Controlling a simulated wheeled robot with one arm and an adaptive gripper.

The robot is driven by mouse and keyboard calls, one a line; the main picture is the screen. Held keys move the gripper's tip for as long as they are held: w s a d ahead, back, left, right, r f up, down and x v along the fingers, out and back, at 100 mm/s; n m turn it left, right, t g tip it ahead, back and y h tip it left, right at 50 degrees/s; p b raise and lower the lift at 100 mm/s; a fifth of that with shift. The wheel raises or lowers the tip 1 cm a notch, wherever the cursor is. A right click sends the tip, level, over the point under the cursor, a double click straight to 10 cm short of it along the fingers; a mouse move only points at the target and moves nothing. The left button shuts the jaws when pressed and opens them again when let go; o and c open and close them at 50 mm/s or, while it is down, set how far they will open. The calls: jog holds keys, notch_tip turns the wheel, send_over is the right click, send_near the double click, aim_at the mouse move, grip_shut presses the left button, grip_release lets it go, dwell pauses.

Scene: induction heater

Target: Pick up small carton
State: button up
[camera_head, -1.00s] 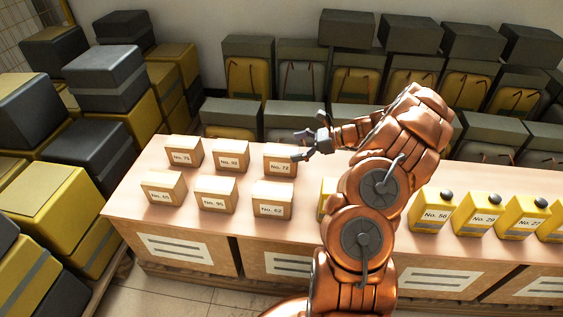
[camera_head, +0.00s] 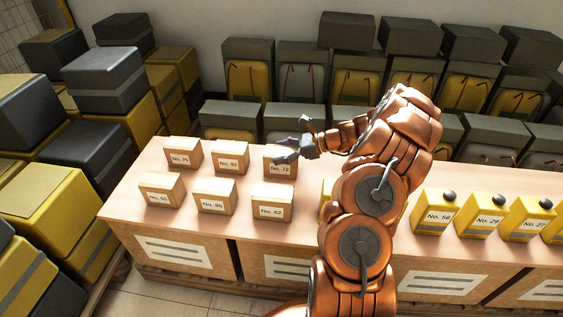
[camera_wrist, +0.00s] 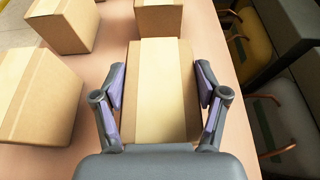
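Several small brown cartons with white number labels stand in two rows on the left of the table. Carton No. 72 (camera_head: 281,166) is at the right end of the back row. My gripper (camera_head: 285,151) is at its top, partly hiding it. In the wrist view, a carton (camera_wrist: 162,88) with a pale tape strip lies between my two fingers (camera_wrist: 161,90). The fingers are spread on either side of it, with narrow gaps visible, so my gripper looks open. Carton No. 62 (camera_head: 271,203) stands in front of No. 72, and carton No. 92 (camera_head: 233,158) stands to its left.
Yellow containers (camera_head: 482,215) stand on the right of the table (camera_head: 130,205). In the wrist view, neighbouring cartons (camera_wrist: 35,95) stand left of and beyond the one between my fingers. Grey and yellow cases (camera_head: 232,117) line the back. Stacked boxes (camera_head: 105,80) fill the left.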

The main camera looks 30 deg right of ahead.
jog(key=c, duration=0.9)
jog(key=shift+o, duration=0.2)
